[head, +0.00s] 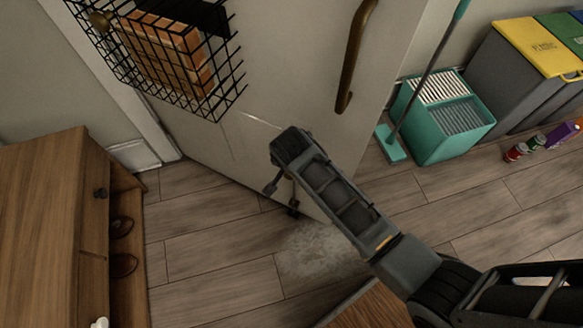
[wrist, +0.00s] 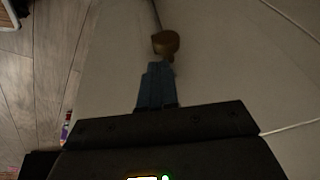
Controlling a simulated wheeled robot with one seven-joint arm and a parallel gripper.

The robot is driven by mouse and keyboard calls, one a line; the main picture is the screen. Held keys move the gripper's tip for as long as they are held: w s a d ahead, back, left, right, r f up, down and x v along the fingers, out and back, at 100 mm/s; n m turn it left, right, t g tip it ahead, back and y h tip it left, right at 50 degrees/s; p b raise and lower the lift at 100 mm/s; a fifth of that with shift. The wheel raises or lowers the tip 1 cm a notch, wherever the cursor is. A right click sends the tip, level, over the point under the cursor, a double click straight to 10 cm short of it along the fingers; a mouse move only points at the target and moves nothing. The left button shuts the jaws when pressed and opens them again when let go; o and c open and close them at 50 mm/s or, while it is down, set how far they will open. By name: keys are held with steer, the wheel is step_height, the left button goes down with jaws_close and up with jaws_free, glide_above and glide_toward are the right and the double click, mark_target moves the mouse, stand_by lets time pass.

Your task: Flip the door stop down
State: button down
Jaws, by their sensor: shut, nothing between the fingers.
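The pale door (head: 235,140) stands across the middle of the head view. A brown, round-ended piece on a thin rod, which looks like the door stop (wrist: 165,43), shows against the door in the wrist view. In the head view a small dark part of it (head: 293,209) appears low on the door, partly behind my arm. My gripper (wrist: 155,70) is shut and empty, its fingertips just short of the round end in the wrist picture. I cannot tell whether they touch. In the head view the gripper (head: 270,187) is mostly hidden by my wrist.
A black wire basket (head: 225,85) with bricks and a bronze handle (head: 350,60) are on the door. A wooden cabinet (head: 45,200) stands at left. A teal bucket (head: 440,120) and bins (head: 520,75) stand at right. The floor in front of the door is open.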

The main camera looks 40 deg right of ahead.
steer(key=p+v, duration=0.2)
steer(key=v, duration=0.9)
steer(key=shift+d+r, duration=0.2)
steer(key=shift+r, duration=0.15)
steer(key=s+d+r+n+t+y+p, duration=0.15)
steer(key=s+n+t, duration=0.45)
steer(key=s, duration=1)
steer(key=s+a+r+n+t, duration=0.1)
steer(key=s+r+n+t, duration=0.2)
steer(key=s+r, duration=0.4)
steer(key=s+a+r+n+t, duration=0.1)
steer(key=s+r+n+t, duration=0.2)
steer(key=s+r, duration=0.4)
step_height(320, 180, up, 9)
steer(key=shift+s+y+p, duration=0.25)
steer(key=shift+y+p, duration=0.1)
steer(key=shift+y, duration=0.1)
